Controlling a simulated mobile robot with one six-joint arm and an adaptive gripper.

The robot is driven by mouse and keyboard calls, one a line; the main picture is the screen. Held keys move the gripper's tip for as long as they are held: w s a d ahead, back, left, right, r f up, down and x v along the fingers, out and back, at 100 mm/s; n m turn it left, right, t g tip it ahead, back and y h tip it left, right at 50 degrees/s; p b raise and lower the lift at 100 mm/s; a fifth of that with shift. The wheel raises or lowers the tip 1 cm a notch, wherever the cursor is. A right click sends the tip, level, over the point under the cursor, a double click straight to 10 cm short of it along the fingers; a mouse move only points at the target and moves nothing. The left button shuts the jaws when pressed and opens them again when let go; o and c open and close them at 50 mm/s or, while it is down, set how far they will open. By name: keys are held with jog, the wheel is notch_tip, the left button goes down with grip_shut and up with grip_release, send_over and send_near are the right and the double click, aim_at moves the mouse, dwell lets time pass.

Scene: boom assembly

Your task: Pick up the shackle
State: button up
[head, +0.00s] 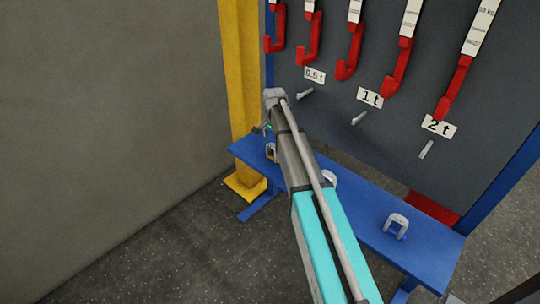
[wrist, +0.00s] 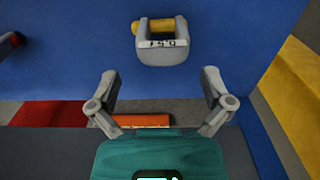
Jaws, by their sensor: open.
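A grey shackle (wrist: 160,55) with a yellow pin and an upside-down label that seems to read 0.5 t is on the blue bench in the wrist view. My gripper (wrist: 160,76) is open and empty, its two fingers spread on either side below the shackle in the picture, apart from it. In the head view, a small shackle (head: 271,151) stands on the blue bench (head: 365,208) left of my arm. Another shackle (head: 331,178) is partly hidden by my arm, and a larger one (head: 397,225) stands to the right. My gripper is mostly hidden there.
A dark board (head: 325,130) behind the bench carries red hooks (head: 350,55), pegs and signs for 0.5 t, 1 t and 2 t (head: 438,126). A yellow post (head: 241,80) stands at the bench's left end, beside a grey wall (head: 110,100).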

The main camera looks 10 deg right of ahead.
aim_at(273, 144)
jog(key=shift+a+f+b, duration=0.2)
jog(key=shift+f+b, duration=2.45)
jog(key=c, duration=1.1)
jog(key=shift+r+p, duration=0.25)
jog(key=shift+p, duration=0.05)
notch_tip(273, 144, up, 2)
jog(key=shift+r+p, duration=0.1)
jog(key=shift+p, duration=1)
jog(key=s+d+r+p, duration=0.1)
jog(key=s+r+p, duration=0.9)
jog(key=s, duration=0.4)
jog(key=shift+r, duration=0.2)
